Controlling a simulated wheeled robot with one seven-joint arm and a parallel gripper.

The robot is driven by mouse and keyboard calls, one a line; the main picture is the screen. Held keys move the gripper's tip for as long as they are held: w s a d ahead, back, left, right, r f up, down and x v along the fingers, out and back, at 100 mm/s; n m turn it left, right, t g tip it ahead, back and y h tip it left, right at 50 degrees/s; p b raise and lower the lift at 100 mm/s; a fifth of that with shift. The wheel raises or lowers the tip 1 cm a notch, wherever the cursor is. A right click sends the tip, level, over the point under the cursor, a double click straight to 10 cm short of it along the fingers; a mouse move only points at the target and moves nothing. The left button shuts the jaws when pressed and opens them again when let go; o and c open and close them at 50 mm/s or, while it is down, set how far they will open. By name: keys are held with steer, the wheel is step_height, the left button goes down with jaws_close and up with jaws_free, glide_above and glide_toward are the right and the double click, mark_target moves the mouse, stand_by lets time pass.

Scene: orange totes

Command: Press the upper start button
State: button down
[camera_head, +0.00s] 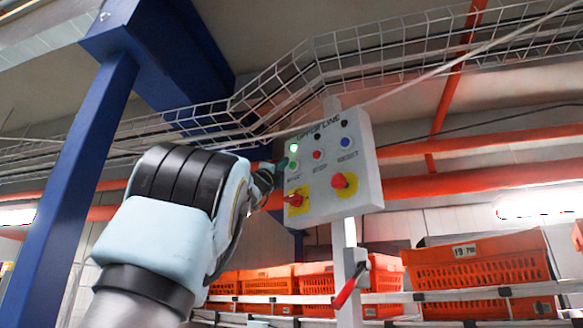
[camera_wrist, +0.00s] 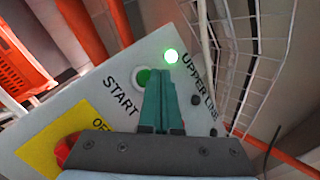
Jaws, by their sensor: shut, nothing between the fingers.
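The grey control box (camera_head: 328,180) labelled "UPPER LINE" stands on a post in the head view. Its green start button (camera_head: 293,164) is at the left, under a lit green lamp (camera_head: 294,148). My gripper (camera_head: 272,172) is just left of the button. In the wrist view the start button (camera_wrist: 142,77) has a pale ring beside the word START. My gripper's teal fingers (camera_wrist: 161,75) are shut and empty. Their tips overlap the button's right side in that view and hide part of it. I cannot tell whether they touch it. The lit lamp (camera_wrist: 171,56) is just beyond the tips.
A wire cable tray (camera_head: 370,45) and orange pipes run nearby. Orange totes (camera_head: 478,265) stand below. A blue column is at left.

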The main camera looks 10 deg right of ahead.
steer(key=s+a+b, duration=0.1)
steer(key=a+b, duration=0.1)
steer(key=a, duration=0.1)
steer(key=s+a+b, duration=0.1)
steer(key=shift+s+a, duration=0.15)
steer(key=shift+s, duration=0.15)
stand_by(0.9)
